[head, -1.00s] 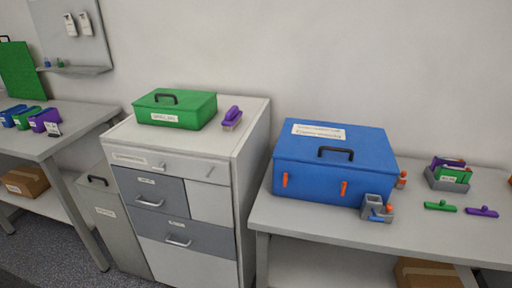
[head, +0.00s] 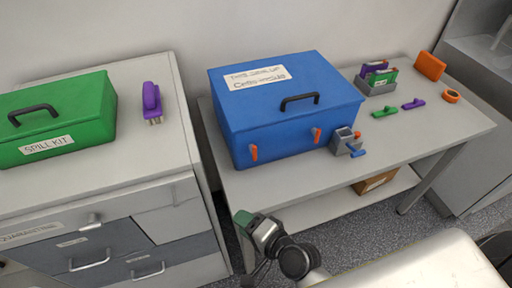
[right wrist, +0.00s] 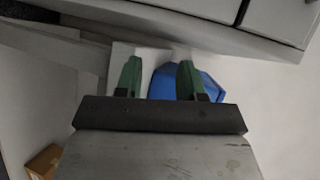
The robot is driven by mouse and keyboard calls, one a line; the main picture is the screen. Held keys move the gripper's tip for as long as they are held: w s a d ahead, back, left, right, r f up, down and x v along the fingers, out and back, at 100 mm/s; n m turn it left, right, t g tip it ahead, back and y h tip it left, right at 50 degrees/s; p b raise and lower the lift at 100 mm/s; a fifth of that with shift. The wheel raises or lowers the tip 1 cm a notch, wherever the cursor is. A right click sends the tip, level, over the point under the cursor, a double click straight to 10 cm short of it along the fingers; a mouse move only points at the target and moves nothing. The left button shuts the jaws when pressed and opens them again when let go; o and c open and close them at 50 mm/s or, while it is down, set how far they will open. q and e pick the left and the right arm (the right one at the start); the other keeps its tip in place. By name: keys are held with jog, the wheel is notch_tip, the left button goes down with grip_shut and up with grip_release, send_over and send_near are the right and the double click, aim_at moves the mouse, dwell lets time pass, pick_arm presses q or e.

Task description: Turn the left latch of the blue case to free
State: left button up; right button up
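The blue case (head: 285,105) stands shut on the right-hand table, with a black handle and a white label on its lid. Its left latch (head: 253,152) is an orange tab on the front face, near vertical and slightly tilted. The right latch (head: 316,135) is a similar orange tab. My right gripper (head: 250,222) is below and in front of the case, apart from it. My left gripper is not in view.
A grey holder (head: 345,143) with blue and orange parts stands just right of the case. Several small items lie farther right on the table (head: 420,135). A drawer cabinet (head: 165,200) with a green spill kit (head: 60,120) and purple tool (head: 152,102) stands left, across a narrow gap.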

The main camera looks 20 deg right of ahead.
notch_tip(320, 180, up, 4)
jog(key=w+r+m+t, duration=0.1)
jog(key=w+m+t, duration=0.1)
jog(key=m+t, duration=0.15)
jog(key=m+t+h, duration=0.2)
jog(key=m+h, duration=0.9)
jog(key=m, duration=1.2)
send_near(255, 149)
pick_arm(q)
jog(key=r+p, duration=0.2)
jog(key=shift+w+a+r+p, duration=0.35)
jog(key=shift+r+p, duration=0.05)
pick_arm(e)
jog(key=w, duration=0.3)
jog(key=w+d, duration=0.1)
jog(key=w, duration=0.5)
jog(key=shift+w+d, duration=0.3)
jog(key=shift+d, duration=0.05)
jog(key=shift+c, duration=0.3)
grip_shut()
